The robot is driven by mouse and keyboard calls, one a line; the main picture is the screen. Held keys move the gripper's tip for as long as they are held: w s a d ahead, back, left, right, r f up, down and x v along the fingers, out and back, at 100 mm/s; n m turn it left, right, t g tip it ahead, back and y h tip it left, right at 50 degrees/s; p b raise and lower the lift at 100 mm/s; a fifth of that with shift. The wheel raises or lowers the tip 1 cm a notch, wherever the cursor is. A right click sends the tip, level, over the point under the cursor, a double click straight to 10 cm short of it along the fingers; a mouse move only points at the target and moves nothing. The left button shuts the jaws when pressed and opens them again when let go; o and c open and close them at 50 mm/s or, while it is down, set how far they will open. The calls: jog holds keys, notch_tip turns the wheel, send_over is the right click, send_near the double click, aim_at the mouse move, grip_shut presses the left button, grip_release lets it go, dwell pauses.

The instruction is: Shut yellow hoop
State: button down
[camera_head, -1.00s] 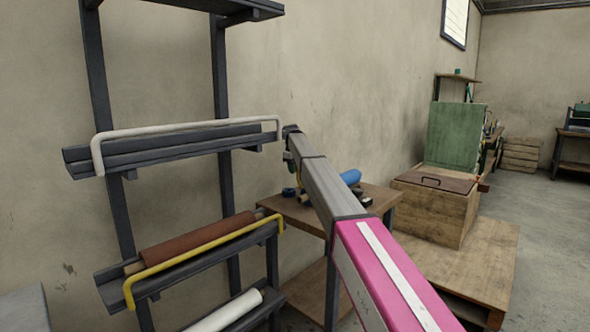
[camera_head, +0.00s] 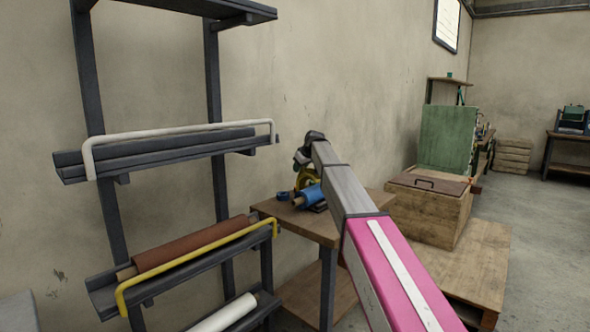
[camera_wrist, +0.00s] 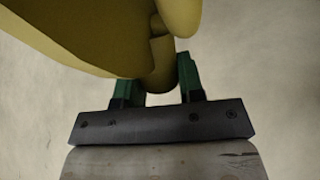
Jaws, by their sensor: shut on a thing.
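The yellow hoop (camera_head: 190,262) is a bent bar along the front of the lower rack shelf. It stands in front of a brown roll (camera_head: 195,245) lying on that shelf. My gripper (camera_head: 307,165) is to the right of the rack, above a wooden table, well apart from the hoop. In the wrist view, its green fingers (camera_wrist: 160,78) are shut on a short stub of a yellow object (camera_wrist: 95,35). This object also shows below my gripper in the head view (camera_head: 304,179).
A white hoop (camera_head: 180,131) lines the upper shelf, and a white roll (camera_head: 225,314) lies low on the rack. A blue roll (camera_head: 309,195) is on the wooden table (camera_head: 350,216). A wooden box (camera_head: 428,211) stands on a platform at right, with open floor beyond.

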jog(key=s+d+t+y, duration=0.2)
jog(key=s+d+y, duration=0.1)
jog(key=d, duration=0.1)
jog(key=shift+s+d+f+t, duration=0.1)
jog(key=shift+s+f+t, duration=0.15)
jog(key=shift+t, duration=0.15)
jog(key=shift+s+d+f+m+t+y, duration=0.2)
jog(key=shift+s+d+f+t+y, duration=0.2)
jog(key=shift+d+t+y, duration=0.25)
jog(key=shift+s+d+f+m+t+y, duration=0.25)
jog(key=shift+s+d+t+y, duration=0.25)
jog(key=shift+y, duration=0.25)
jog(key=c, duration=0.7)
grip_release()
jog(key=shift+d, duration=0.1)
jog(key=shift+c, duration=0.2)
jog(key=v, duration=1)
jog(key=shift+s+d, duration=0.25)
jog(key=shift+d, duration=0.05)
